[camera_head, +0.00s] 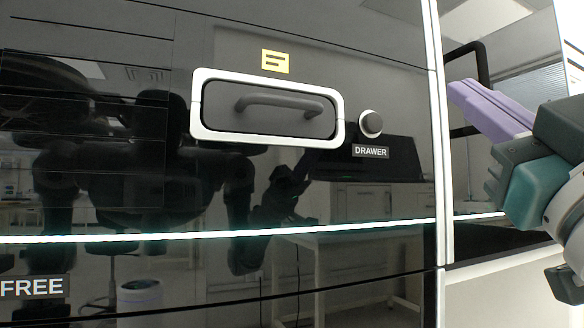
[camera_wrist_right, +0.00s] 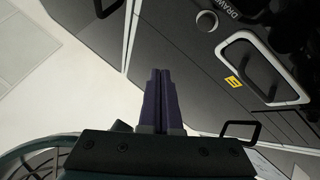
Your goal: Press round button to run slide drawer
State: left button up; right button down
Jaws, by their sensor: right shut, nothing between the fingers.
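The round button (camera_head: 371,123) is a dark grey knob in a light ring on the glossy black cabinet front. A label reading DRAWER (camera_head: 370,151) sits just below it. Left of it is the slide drawer (camera_head: 222,117), a white-framed rounded front with a dark bar handle, flush with the panel. My right gripper (camera_head: 462,92), with purple fingers, is shut and empty, to the right of the button and apart from it. In the right wrist view the shut fingers (camera_wrist_right: 160,75) point up, and the button (camera_wrist_right: 207,21) and drawer (camera_wrist_right: 229,41) show tilted at upper right. My left gripper is not in view.
A yellow label with a 5-like mark (camera_head: 275,61) is above the drawer. A pale vertical post (camera_head: 438,150) stands between the button and my right gripper. A black handle (camera_head: 481,62) is on the side panel behind. A lit strip (camera_head: 200,236) crosses the cabinet below.

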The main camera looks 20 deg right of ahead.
aim_at(374, 123)
jog(key=shift+a+f, duration=0.1)
jog(key=shift+f, duration=0.05)
jog(key=shift+w+a+b, duration=0.2)
jog(key=shift+w, duration=2.05)
jog(key=shift+w+a+b, duration=0.15)
jog(key=shift+w, duration=2.05)
jog(key=shift+w+f, duration=0.1)
jog(key=shift+w+b, duration=0.3)
jog(key=shift+b, duration=0.05)
